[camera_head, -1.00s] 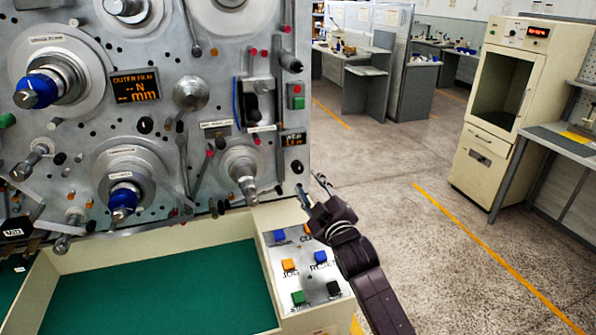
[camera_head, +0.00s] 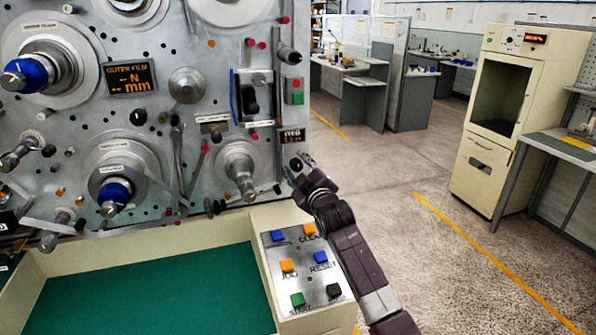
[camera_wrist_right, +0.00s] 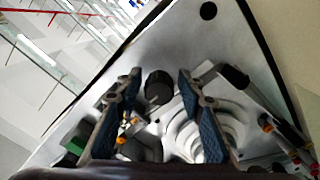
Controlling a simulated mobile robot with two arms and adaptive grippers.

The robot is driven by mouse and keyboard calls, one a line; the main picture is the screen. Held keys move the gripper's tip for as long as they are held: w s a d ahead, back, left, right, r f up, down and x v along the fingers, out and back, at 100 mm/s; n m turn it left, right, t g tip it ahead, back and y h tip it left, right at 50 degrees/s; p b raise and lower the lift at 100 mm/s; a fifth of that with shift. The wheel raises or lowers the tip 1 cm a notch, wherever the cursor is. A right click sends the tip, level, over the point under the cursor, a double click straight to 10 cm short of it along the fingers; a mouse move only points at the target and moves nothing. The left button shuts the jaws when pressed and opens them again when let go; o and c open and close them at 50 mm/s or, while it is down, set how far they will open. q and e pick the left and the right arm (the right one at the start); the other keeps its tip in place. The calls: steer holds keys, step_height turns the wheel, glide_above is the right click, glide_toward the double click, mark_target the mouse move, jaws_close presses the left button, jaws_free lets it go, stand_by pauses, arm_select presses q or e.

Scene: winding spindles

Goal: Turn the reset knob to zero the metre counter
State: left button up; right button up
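The metre counter (camera_head: 291,136) is a small dark display with orange digits at the panel's right edge. The black round reset knob (camera_head: 296,164) sits just below it, partly covered by my right gripper (camera_head: 299,162). In the right wrist view, a black knob (camera_wrist_right: 158,88) appears between the two spread fingers of my right gripper (camera_wrist_right: 160,74). Clear gaps show on both sides of it, and the gripper is open. I cannot tell how far the fingertips are from the panel. My left gripper is not in view.
A grey spindle (camera_head: 240,170) sticks out left of the knob. The green-floored tray (camera_head: 160,290) is in front. Open floor (camera_head: 400,200) lies to the right.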

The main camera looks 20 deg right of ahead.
steer(key=shift+c, duration=0.2)
steer(key=c, duration=0.9)
steer(key=m+p, duration=0.2)
steer(key=m, duration=0.3)
steer(key=shift+r, duration=0.2)
steer(key=m, duration=0.3)
steer(key=shift+f+p, duration=0.1)
steer(key=shift+p, duration=0.25)
steer(key=shift+m, duration=0.4)
steer(key=m+p, duration=0.2)
steer(key=m, duration=0.6)
steer(key=shift+m+p, duration=0.3)
steer(key=shift+m, duration=0.1)
steer(key=shift+f, duration=0.1)
